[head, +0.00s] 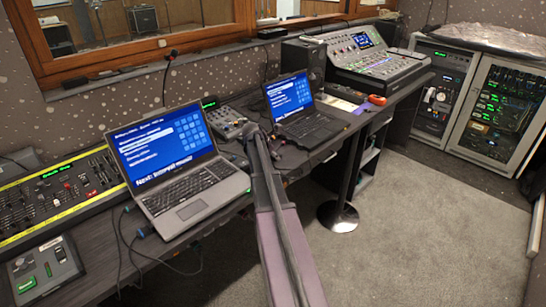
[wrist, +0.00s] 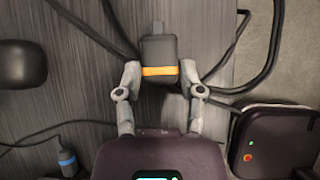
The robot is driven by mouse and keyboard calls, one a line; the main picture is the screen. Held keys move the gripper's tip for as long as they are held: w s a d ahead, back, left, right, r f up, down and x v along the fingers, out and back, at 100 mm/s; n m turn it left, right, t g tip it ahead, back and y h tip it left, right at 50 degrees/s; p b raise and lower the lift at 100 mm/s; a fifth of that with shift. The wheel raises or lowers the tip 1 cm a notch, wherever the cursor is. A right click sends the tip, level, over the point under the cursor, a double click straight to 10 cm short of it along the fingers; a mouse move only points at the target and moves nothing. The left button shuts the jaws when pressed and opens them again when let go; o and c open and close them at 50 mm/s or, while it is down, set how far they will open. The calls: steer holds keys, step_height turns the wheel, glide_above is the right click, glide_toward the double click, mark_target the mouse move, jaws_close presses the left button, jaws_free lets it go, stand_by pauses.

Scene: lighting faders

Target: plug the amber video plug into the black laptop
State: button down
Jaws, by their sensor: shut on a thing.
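My gripper (wrist: 160,80) is shut on the amber video plug (wrist: 159,52), a dark plug body with an amber band, in the wrist view. The plug's narrow metal end points to the top of that view, over the grey wood-grain desk (wrist: 85,90). The black laptop (head: 311,132) stands open with a blue screen on the desk in the head view. My arm reaches up to just left of this laptop; its end is small there, and the plug cannot be made out. The laptop's port cannot be made out in either view.
A larger silver laptop (head: 193,187) stands open at the left. A blue-banded plug (wrist: 67,161) and several black cables lie on the desk. A dark box with red and green buttons (wrist: 275,145) is at the right of the wrist view. A mixing console (head: 370,62) stands farther back.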

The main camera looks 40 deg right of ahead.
mark_target(278, 154)
steer(key=shift+r+p, duration=1.5)
steer(key=shift+r, duration=0.2)
steer(key=shift+s, duration=0.1)
